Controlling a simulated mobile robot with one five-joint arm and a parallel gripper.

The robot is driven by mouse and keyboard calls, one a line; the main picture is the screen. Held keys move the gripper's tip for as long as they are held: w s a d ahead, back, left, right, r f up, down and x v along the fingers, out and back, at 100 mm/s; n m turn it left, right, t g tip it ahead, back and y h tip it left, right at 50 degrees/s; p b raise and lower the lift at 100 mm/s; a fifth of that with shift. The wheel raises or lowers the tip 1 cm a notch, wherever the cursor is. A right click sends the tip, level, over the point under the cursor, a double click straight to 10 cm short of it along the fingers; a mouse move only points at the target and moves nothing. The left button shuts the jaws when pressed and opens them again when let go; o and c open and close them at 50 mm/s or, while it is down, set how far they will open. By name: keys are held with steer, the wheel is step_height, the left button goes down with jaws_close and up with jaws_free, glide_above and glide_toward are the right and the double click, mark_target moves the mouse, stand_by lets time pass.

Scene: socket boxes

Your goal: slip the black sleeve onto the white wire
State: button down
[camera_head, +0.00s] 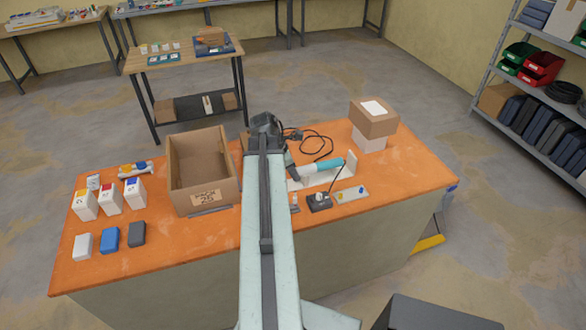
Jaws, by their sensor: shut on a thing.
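My gripper (264,124) is at the far end of my arm, over the table between the cardboard box and the teal tool. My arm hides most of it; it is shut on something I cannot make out. I cannot pick out the black sleeve or the white wire for certain. A small black block (319,203) with a pale top piece stands at the table's front, right of my arm.
The orange table (180,240) holds an open cardboard box (237,187) left of my arm. White cartons (109,197) and small blocks (109,238) stand farther left. A brown box (373,121) sits on a white one at the back right. The table's front right is mostly clear.

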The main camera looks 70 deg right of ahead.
steer(key=shift+f+b, duration=2.6)
steer(key=shift+f, duration=0.1)
steer(key=shift+f+b, duration=1.6)
steer(key=c, duration=1.4)
jaws_free()
steer(key=shift+o, duration=0.2)
steer(key=o, duration=0.4)
steer(key=shift+r, duration=0.15)
step_height(320, 180, up, 7)
steer(key=p, duration=0.7)
steer(key=shift+r+p, duration=0.15)
steer(key=shift+p, duration=0.15)
